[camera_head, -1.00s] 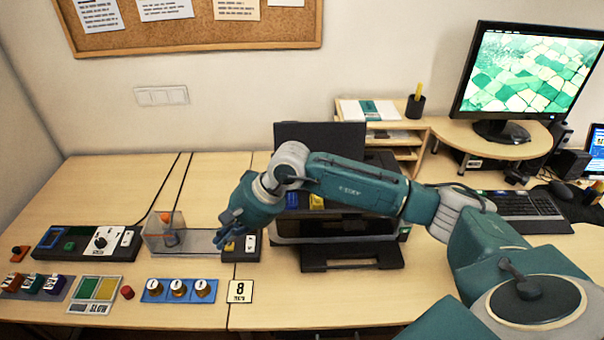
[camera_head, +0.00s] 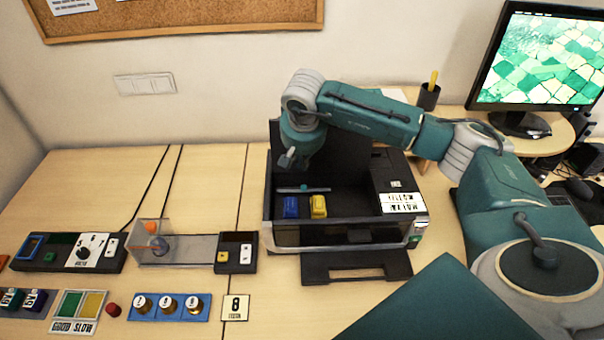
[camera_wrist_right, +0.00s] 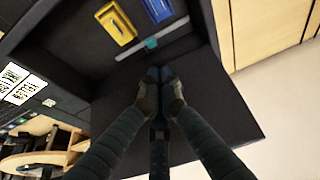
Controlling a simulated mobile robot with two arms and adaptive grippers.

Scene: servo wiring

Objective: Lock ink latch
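The open printer (camera_head: 340,234) holds a blue ink cartridge (camera_head: 291,207) and a yellow ink cartridge (camera_head: 318,206) side by side. Behind them a thin grey bar carries a small teal latch tab (camera_head: 303,188). The right wrist view shows the yellow cartridge (camera_wrist_right: 116,23), the blue cartridge (camera_wrist_right: 158,8) and the teal tab (camera_wrist_right: 151,43) on the bar. My right gripper (camera_head: 287,160) hangs over the printer's back left. Its fingertips (camera_wrist_right: 160,88) are drawn together, with nothing seen between them, close to the tab but apparently apart from it. My left gripper is not in view.
The raised printer lid (camera_head: 350,160) stands behind the gripper. The output tray (camera_head: 355,265) juts out in front. A clear box device (camera_head: 190,250), a dial panel (camera_head: 75,252) and a blue knob panel (camera_head: 168,307) lie to the left. The table behind them is mostly clear.

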